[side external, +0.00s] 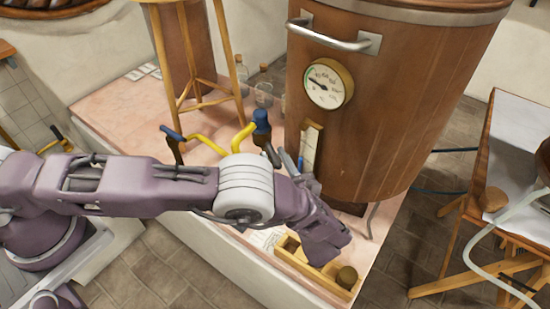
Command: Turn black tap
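A large copper-brown vessel (395,105) with a round dial (329,84) stands on the pink plinth. A small dark piece (271,155), possibly the black tap, shows at the vessel's lower left; the arm hides what lies below it. Just above it is a blue-topped dark handle (261,121) beside a yellow bar. My purple arm reaches across from the left, and its end part (325,238) is low in front of the vessel. The fingertips cannot be made out, so I cannot tell whether my gripper is open or touching anything.
A wooden stool (187,85) and several glass bottles stand behind on the pink plinth (112,108). A wooden tray (290,254) lies near the plinth's front edge, below my arm's end. A wooden stand with white sheets (512,150) is at right.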

